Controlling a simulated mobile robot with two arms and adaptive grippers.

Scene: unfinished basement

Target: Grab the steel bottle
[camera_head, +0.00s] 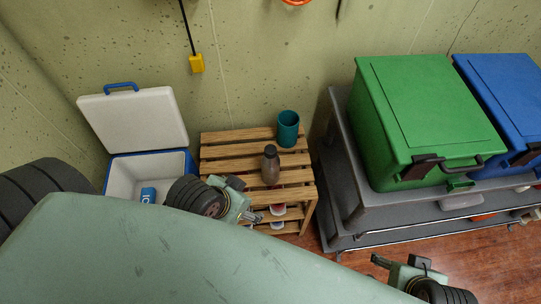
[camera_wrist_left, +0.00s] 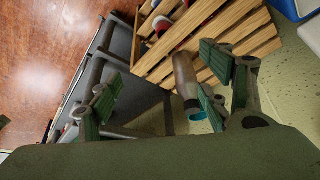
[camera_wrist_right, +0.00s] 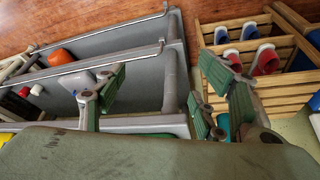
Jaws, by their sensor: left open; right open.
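The steel bottle (camera_head: 270,165), brownish grey with a dark cap, stands upright on the top of a slatted wooden shelf (camera_head: 217,152). In the left wrist view the bottle (camera_wrist_left: 184,75) shows between the finger lines, nearer the right-hand finger. My left gripper (camera_head: 250,214) is open and empty, at the shelf's near left side, short of the bottle and apart from it. My right gripper (camera_head: 394,264) is open and empty, low at the right in front of the grey cart. In the right wrist view the bottle cannot be made out.
A teal cup (camera_head: 288,128) stands behind the bottle on the shelf. An open white-and-blue cooler (camera_head: 124,178) is to the left. The grey cart (camera_head: 342,165) on the right bears a green bin (camera_head: 425,115) and a blue bin (camera_head: 503,95).

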